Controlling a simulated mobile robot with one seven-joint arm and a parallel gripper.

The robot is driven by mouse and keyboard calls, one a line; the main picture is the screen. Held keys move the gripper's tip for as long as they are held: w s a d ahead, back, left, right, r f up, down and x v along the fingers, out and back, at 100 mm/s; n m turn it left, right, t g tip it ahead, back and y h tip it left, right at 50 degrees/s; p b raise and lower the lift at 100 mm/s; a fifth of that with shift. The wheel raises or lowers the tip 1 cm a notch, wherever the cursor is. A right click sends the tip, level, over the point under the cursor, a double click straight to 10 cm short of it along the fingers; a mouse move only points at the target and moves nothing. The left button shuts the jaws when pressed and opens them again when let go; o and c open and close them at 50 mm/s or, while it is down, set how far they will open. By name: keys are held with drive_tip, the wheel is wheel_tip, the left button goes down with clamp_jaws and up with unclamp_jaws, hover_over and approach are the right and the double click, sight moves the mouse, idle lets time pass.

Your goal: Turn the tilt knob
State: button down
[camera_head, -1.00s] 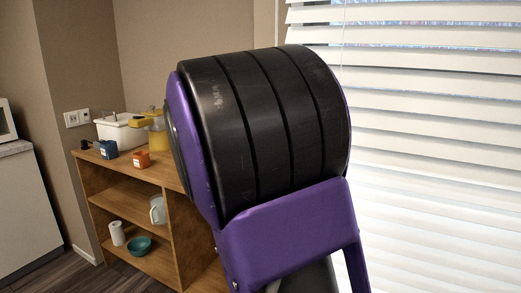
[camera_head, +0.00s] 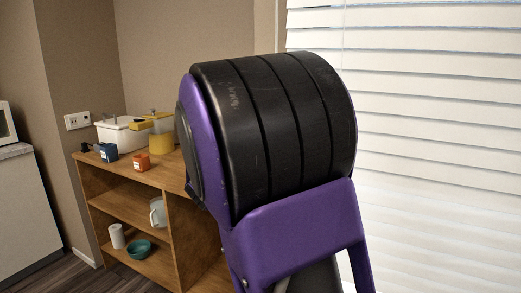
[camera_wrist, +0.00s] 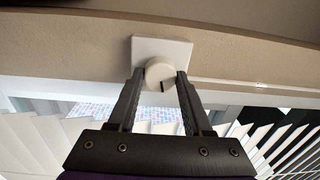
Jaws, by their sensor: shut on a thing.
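The tilt knob (camera_wrist: 158,72) is a round white dial on a square white plate (camera_wrist: 162,45) in the wrist view. A short dark mark on it points toward the bottom of the picture. My gripper (camera_wrist: 160,76) has one dark finger on each side of the knob and is shut on it. The blind (camera_head: 440,150) fills the right of the head view, with wide pale slats that mostly close the window. Its slats (camera_wrist: 35,140) also show in the wrist view, with a patterned outside view between some of them. The knob and gripper are hidden in the head view.
My purple and black arm blocks the middle of the head view. A wooden shelf (camera_head: 125,190) stands at the left, with a white container (camera_head: 120,134), a blue box (camera_head: 107,152) and an orange box (camera_head: 141,162) on top. A white cabinet (camera_head: 25,215) stands at far left.

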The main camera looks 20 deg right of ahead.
drive_tip(key=shift+c, duration=1.6)
unclamp_jaws()
drive_tip(key=r+v, duration=0.1)
drive_tip(key=v, duration=1.6)
drive_tip(key=shift+a+f+p, duration=0.25)
drive_tip(key=shift+f+p, duration=0.1)
drive_tip(key=shift+f, duration=0.1)
